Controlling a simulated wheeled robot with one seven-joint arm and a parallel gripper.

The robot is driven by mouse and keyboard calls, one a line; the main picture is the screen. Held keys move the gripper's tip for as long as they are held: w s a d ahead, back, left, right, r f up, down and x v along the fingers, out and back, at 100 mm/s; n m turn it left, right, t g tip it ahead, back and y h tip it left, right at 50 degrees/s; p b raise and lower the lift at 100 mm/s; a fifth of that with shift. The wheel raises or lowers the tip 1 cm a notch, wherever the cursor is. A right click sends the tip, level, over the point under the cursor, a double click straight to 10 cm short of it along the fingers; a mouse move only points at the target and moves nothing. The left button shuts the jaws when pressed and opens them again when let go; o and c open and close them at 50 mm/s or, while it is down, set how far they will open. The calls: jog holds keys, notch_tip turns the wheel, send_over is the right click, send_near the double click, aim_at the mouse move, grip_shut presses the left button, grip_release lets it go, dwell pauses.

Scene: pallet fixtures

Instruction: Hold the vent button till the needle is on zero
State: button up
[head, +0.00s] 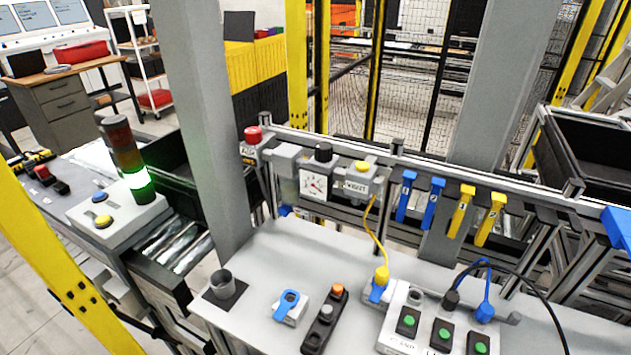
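A white square gauge (314,185) with a black knob above it hangs on the rail behind the grey table. It has a thin reddish needle; the picture is too small to read its position against zero. To its right is a grey box with a yellow button (361,166) on top and a small label (356,187) on its front, which I take for the vent button though the lettering is blurred. Nothing touches the button. My gripper is not in view.
A red button (253,135) sits left of the gauge. A yellow cable (374,232) hangs below the yellow button to a yellow plug. Blue tags (406,195) and yellow tags (461,210) hang to the right. A panel with several green buttons (443,333) stands on the table (270,255).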

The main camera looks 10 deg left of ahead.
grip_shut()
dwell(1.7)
